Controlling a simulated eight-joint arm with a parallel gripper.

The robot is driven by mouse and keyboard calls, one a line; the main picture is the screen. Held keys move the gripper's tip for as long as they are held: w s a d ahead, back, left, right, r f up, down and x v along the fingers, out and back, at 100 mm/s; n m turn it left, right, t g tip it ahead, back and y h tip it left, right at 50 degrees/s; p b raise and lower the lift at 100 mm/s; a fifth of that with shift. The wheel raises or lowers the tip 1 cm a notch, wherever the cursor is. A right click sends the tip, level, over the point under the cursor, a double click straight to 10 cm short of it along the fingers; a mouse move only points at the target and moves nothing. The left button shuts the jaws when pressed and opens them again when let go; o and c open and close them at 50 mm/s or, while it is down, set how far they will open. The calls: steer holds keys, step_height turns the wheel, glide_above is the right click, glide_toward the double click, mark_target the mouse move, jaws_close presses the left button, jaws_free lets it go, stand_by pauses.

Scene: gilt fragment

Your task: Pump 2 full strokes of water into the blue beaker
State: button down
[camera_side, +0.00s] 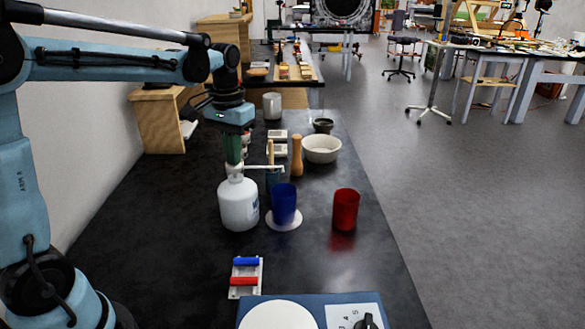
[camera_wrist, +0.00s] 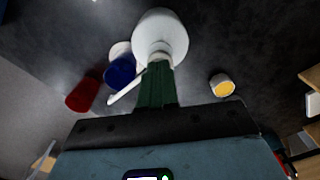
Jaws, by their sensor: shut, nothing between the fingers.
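A white pump bottle (camera_side: 239,206) stands upright on the dark bench. Its white spout (camera_side: 265,168) points right, with its end above the blue beaker (camera_side: 284,203), which stands on a white disc (camera_side: 283,225). A red beaker (camera_side: 345,209) stands further right. My gripper (camera_side: 234,163) points down over the bottle, its green fingers shut and empty on or just above the pump head; contact cannot be told. In the wrist view, the gripper (camera_wrist: 157,66) is in line with the bottle (camera_wrist: 160,33), the spout (camera_wrist: 126,89) beside it. The water level in the beaker is hidden.
Behind are a wooden mill (camera_side: 296,155), a pale bowl (camera_side: 321,149), a dark small bowl (camera_side: 323,125) and a grey-white mug (camera_side: 272,106). In front are a holder with blue and red bars (camera_side: 245,278) and a blue device (camera_side: 310,302). Bench right of the bottle holds both beakers.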

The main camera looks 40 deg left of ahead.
steer(key=shift+r, duration=1.35)
steer(key=shift+f, duration=0.2)
steer(key=shift+f, duration=1.3)
steer(key=shift+r, duration=1.5)
step_height(320, 180, up, 6)
